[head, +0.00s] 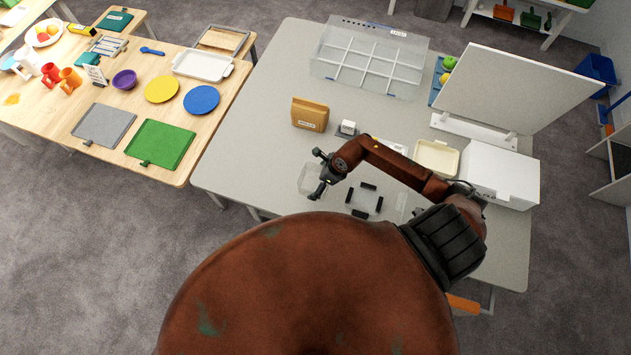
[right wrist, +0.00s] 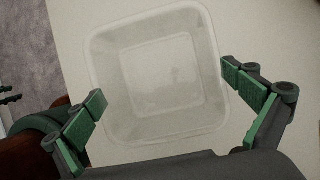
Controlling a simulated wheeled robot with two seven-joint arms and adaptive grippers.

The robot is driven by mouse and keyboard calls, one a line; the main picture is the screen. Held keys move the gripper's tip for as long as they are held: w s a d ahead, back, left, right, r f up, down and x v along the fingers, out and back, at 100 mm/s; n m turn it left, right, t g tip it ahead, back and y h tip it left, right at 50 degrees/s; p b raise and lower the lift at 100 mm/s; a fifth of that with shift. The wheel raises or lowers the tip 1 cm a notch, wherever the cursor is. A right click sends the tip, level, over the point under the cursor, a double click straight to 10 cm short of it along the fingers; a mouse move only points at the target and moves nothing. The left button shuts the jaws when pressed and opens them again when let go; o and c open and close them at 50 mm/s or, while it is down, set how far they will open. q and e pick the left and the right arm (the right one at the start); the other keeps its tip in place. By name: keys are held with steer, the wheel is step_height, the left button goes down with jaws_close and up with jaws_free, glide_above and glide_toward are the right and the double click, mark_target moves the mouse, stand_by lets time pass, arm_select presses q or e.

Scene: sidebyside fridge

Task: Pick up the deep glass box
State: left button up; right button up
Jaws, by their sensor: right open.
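A clear, see-through square box (head: 308,178), which looks like the deep glass box, stands on the grey table near its front left edge. In the right wrist view the box (right wrist: 155,75) is seen from above and looks empty. My right gripper (head: 318,175) is open above it. Its green-padded fingers (right wrist: 165,86) appear on either side of the box's near part, and the box is not gripped. Whether the fingers touch the walls cannot be told. A small dark green part at the wrist view's left edge may be my left gripper (right wrist: 8,97), mostly cut off.
A clear piece with several black clips (head: 365,199) lies just right of the box. Behind are a brown box (head: 310,114), a small white block (head: 347,127) and a divided clear organizer (head: 370,58). A cream tray (head: 436,158) and a white box (head: 502,174) stand right.

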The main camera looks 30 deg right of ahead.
steer(key=shift+x, duration=1.1)
steer(key=shift+r, duration=0.1)
steer(key=c, duration=1.5)
steer(key=shift+w, duration=0.1)
